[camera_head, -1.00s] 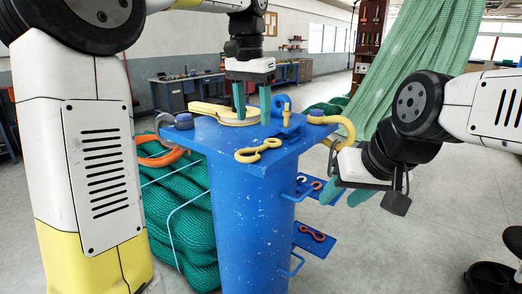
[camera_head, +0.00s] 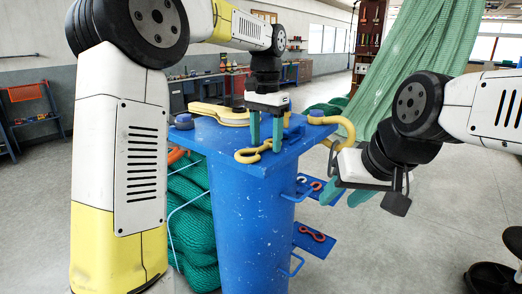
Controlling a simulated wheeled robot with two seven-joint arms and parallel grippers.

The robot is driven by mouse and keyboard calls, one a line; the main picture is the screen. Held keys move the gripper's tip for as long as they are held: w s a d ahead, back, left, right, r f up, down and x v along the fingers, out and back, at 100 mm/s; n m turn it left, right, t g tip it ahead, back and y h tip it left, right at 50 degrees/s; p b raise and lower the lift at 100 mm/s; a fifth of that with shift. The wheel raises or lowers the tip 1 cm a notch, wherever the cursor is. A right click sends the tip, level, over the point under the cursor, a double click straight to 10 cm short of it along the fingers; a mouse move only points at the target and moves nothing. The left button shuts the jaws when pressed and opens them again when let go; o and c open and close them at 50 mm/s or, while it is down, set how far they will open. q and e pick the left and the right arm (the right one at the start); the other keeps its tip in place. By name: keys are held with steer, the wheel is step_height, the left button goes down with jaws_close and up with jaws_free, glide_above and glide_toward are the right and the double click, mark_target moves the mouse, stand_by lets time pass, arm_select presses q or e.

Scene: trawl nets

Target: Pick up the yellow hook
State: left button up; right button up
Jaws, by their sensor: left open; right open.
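A yellow S-shaped hook (camera_head: 246,156) lies flat on the blue stand's top (camera_head: 218,143), near its front edge. My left gripper (camera_head: 266,149) points straight down over this hook with its two green fingers apart. The fingertips are at the hook's right part and cover some of it; I cannot tell whether they touch it. A larger yellow hook (camera_head: 347,127) curls over the stand's right edge. A flat yellow piece (camera_head: 215,112) lies at the back left of the top. My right gripper (camera_head: 345,193) is open and empty, right of the stand.
A blue bracket (camera_head: 295,130) on the top is partly behind my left gripper. Blue knobs (camera_head: 184,121) stand at the corners. Small side shelves (camera_head: 314,239) with a red hook stick out on the right. Green netting (camera_head: 193,215) lies behind the stand at the left.

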arm_select(q)
jaws_close()
stand_by(1.4)
